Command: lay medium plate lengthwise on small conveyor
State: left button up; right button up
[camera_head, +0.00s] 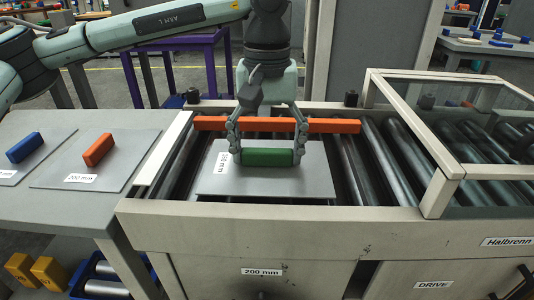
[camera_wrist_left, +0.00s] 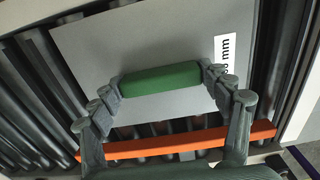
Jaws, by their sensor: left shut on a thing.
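The medium plate is a flat grey sheet (camera_head: 215,184) with a green handle (camera_head: 268,158) and a white label whose text is partly hidden. It lies over the rollers of the small conveyor (camera_head: 365,165). It also shows in the left wrist view (camera_wrist_left: 100,45), with the rollers beneath it. My left gripper (camera_head: 268,152) comes down from above and is shut on the green handle, with one finger at each end. In the left wrist view the fingers (camera_wrist_left: 162,84) also reach both handle ends. My right gripper is not in view.
An orange bar (camera_head: 335,125) crosses the conveyor behind the plate. A glass-topped guard (camera_head: 470,120) covers the right end. On the left table, a plate with an orange handle (camera_head: 98,150) and one with a blue handle (camera_head: 24,148) lie flat. Bare rollers lie right of the plate.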

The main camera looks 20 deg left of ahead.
pick_arm(q)
jog(key=shift+f, duration=0.5)
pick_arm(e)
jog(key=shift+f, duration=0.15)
pick_arm(q)
jog(key=shift+f, duration=0.1)
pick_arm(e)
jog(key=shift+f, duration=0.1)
pick_arm(q)
jog(key=o, duration=1.6)
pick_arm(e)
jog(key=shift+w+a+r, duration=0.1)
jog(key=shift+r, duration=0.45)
